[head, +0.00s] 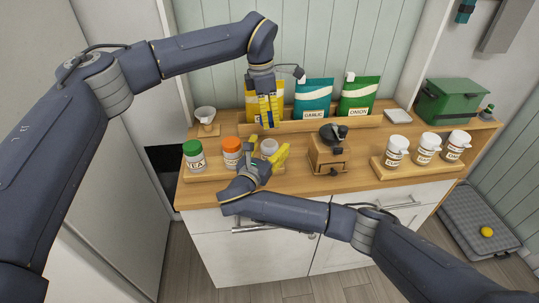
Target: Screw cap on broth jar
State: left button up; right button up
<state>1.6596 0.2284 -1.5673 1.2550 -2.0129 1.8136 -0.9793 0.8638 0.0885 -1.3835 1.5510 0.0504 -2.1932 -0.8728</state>
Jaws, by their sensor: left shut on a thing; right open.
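A pale jar (268,146), without a coloured cap like its neighbours', stands at the right end of the low wooden tray at the counter's front left. I cannot read its label. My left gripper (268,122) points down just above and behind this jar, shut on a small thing. The thing blends with the yellow fingers, so I cannot make out whether it is the cap. My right gripper (268,161) is open, its yellow fingers at the front and right of the jar and hiding its lower part. I cannot tell whether they touch it.
A green-capped jar (194,155) and an orange-capped jar (231,151) stand left on the tray (206,174). A wooden grinder (329,153) is close on the right. Seed packets, including a teal one (313,98), stand behind. White-capped shakers (396,152) stand farther right.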

jog(key=c, duration=1.7)
pick_arm(q)
send_over(269, 140)
jog(key=s, duration=0.3)
jog(key=shift+w+f, duration=0.15)
jog(key=shift+f, duration=1.1)
jog(key=shift+w+f, duration=0.1)
jog(key=shift+f, duration=1.1)
jog(key=shift+f, duration=0.1)
jog(key=shift+f, duration=0.8)
jog(key=shift+f, duration=0.5)
pick_arm(e)
jog(key=shift+r, duration=0.1)
pick_arm(q)
jog(key=shift+f, duration=0.5)
jog(key=shift+c, duration=0.7)
jog(key=o, duration=1)
jog(key=shift+s, duration=0.1)
pick_arm(e)
jog(key=shift+d, duration=0.1)
grip_shut()
